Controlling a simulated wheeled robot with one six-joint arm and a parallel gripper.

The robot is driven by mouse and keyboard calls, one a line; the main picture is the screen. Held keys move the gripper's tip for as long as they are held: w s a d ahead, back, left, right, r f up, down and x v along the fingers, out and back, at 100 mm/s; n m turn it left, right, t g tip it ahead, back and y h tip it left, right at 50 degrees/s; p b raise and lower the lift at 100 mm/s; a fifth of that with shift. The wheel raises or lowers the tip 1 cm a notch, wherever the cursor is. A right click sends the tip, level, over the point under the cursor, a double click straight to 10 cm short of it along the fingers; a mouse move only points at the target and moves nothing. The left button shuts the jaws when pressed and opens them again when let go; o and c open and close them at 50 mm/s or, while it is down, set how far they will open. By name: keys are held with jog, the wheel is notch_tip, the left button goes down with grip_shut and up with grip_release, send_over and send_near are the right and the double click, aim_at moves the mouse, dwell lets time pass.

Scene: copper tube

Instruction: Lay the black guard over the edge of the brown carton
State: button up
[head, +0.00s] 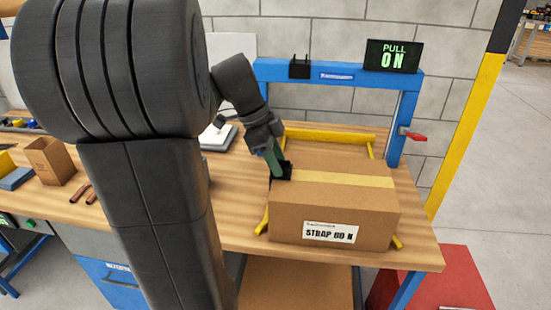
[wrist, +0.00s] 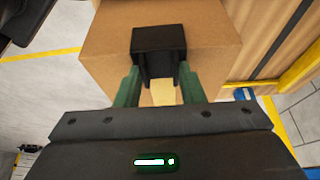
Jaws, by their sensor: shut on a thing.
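The brown carton (head: 335,214) sits on the wooden bench, with a yellow tape strip along its top and a white label on its front face. My gripper (head: 280,169) is at the carton's left end, its green fingers pointing down. It is shut on the black guard (head: 285,174), which is at the carton's upper left edge. In the wrist view the guard (wrist: 158,46) shows between the green fingers, in front of the carton (wrist: 205,35). I cannot tell whether the guard touches the carton.
A blue frame (head: 340,75) with a "PULL ON" sign (head: 392,56) stands behind the carton. Yellow rails (head: 325,135) lie around it. An open brown box (head: 48,161) and copper pieces (head: 91,194) are at the left. A red box (head: 440,283) stands below the bench at right.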

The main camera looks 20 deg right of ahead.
jog(key=shift+d+f, duration=0.1)
dwell(0.3)
jog(key=o, duration=1.1)
jog(key=shift+c, duration=0.2)
jog(key=v, duration=1.3)
jog(key=shift+r, duration=0.35)
jog(key=shift+w+f, duration=0.1)
jog(key=x, duration=1.3)
jog(key=shift+s+f, duration=0.2)
jog(key=shift+f, duration=0.1)
jog(key=shift+w+a+r+p, duration=0.25)
jog(key=shift+r+p, duration=0.1)
jog(key=shift+r, duration=0.2)
